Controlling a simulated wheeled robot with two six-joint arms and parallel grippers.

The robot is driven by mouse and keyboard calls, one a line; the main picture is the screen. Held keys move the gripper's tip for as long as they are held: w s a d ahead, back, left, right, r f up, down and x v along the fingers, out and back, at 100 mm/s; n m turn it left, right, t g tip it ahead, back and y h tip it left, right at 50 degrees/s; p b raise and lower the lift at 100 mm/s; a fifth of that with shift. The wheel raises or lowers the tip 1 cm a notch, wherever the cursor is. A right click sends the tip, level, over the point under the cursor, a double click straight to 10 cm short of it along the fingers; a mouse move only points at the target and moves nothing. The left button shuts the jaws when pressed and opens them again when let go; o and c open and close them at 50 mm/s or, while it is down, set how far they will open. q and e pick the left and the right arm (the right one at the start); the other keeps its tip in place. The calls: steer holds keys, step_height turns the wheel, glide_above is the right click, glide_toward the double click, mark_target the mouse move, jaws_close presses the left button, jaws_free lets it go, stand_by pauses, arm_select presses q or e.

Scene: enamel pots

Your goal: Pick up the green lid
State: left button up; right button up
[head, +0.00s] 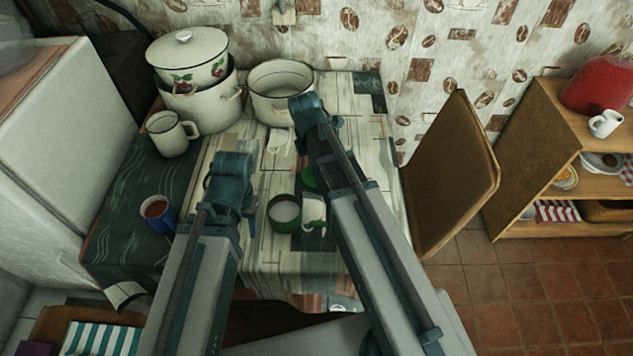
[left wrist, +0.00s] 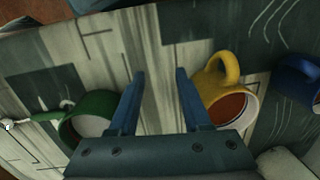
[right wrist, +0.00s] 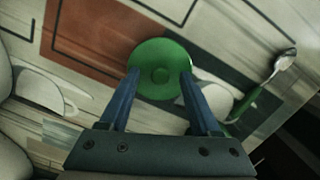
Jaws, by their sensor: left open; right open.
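The green lid (right wrist: 161,62) is a round disc with a small knob, lying on the patterned tablecloth in the right wrist view. My right gripper (right wrist: 158,82) is open above it, its fingertips overlapping the lid's near edge on either side of the knob. I cannot tell whether they touch it. In the head view only a sliver of the lid (head: 308,177) shows beside my right arm, and the right gripper (head: 312,112) reaches over the table. My left gripper (head: 232,178) is open and empty; in the left wrist view it (left wrist: 160,77) hangs between a green mug (left wrist: 76,132) and a yellow mug (left wrist: 223,100).
A white pot (head: 283,106), a stacked lidded pot (head: 193,76) and a white mug (head: 171,140) stand at the back. A blue mug (head: 157,222) is at left. A spoon (right wrist: 270,78) lies right of the lid. A chair (head: 455,180) stands at right.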

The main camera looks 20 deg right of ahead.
arm_select(q)
steer(key=shift+f, duration=0.1)
arm_select(e)
steer(key=shift+f, duration=0.1)
jaws_close()
stand_by(0.5)
